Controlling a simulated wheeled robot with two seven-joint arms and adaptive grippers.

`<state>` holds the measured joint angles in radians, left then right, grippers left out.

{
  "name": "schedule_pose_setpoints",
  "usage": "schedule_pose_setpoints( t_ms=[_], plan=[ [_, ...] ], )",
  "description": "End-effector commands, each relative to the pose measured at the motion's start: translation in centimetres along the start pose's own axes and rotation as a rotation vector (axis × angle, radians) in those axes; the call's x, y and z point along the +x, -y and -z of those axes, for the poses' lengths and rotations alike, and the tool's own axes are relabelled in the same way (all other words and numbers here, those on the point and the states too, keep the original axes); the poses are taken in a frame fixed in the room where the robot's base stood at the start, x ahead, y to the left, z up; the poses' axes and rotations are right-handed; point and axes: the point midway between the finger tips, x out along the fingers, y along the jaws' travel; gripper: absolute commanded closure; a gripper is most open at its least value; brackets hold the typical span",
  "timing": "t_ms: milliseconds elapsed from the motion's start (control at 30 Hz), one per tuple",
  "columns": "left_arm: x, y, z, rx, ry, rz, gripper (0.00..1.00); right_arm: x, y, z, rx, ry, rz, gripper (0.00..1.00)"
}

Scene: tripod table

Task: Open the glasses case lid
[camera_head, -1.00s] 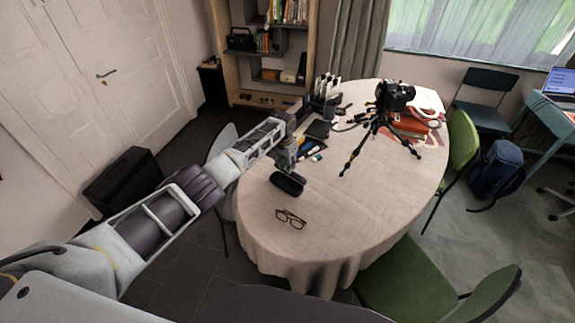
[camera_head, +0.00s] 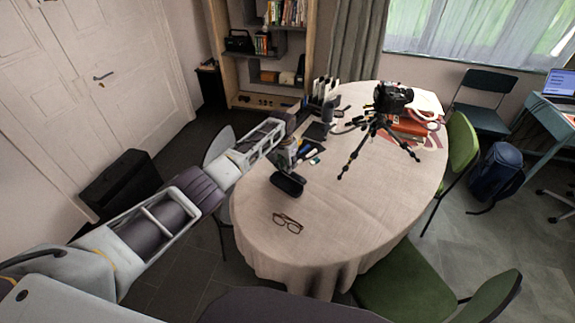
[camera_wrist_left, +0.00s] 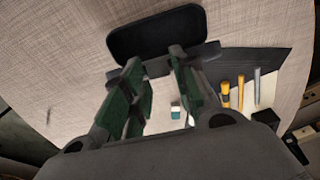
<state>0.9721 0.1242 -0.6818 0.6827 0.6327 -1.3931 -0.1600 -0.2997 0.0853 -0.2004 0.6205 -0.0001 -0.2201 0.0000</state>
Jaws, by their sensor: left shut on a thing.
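The black glasses case (camera_head: 286,185) lies on the table's left part. Its dark rounded top shows beyond the fingers in the left wrist view (camera_wrist_left: 157,34). Its outline in the head view looks uneven, with the lid seeming a little raised; the exact angle is hard to tell. My left gripper (camera_head: 288,168) is at the case's far edge, shut on the lid. In the left wrist view the fingertips (camera_wrist_left: 155,62) meet the case's edge, and the grip itself is partly hidden. My right gripper is not in view.
Brown eyeglasses (camera_head: 287,222) lie on the tablecloth (camera_head: 345,225) nearer me. Pens and markers (camera_wrist_left: 240,90) on a dark mat lie beside the gripper. A camera on a tripod (camera_head: 378,125) stands to the right. The table's front and middle are mostly clear.

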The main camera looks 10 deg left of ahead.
Motion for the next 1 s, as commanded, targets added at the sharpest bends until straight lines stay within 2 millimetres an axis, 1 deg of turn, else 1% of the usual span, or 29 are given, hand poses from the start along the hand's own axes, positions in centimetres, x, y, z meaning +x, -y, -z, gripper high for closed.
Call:
schedule_pose_setpoints(
  t_ms=[300,600,867,900,1000],
  plan=[
    [0.0,0.0,0.0,0.0,0.0,0.0,1.0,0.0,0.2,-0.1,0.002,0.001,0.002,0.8],
    [0.0,0.0,0.0,0.0,0.0,0.0,1.0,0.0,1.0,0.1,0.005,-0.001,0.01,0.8],
    [0.0,0.0,0.0,0.0,0.0,0.0,1.0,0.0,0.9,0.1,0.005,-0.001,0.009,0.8],
    [0.0,0.0,0.0,0.0,0.0,0.0,0.7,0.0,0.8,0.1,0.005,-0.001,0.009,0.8],
    [0.0,0.0,0.0,0.0,0.0,0.0,0.57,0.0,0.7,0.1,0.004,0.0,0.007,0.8]
  ],
)
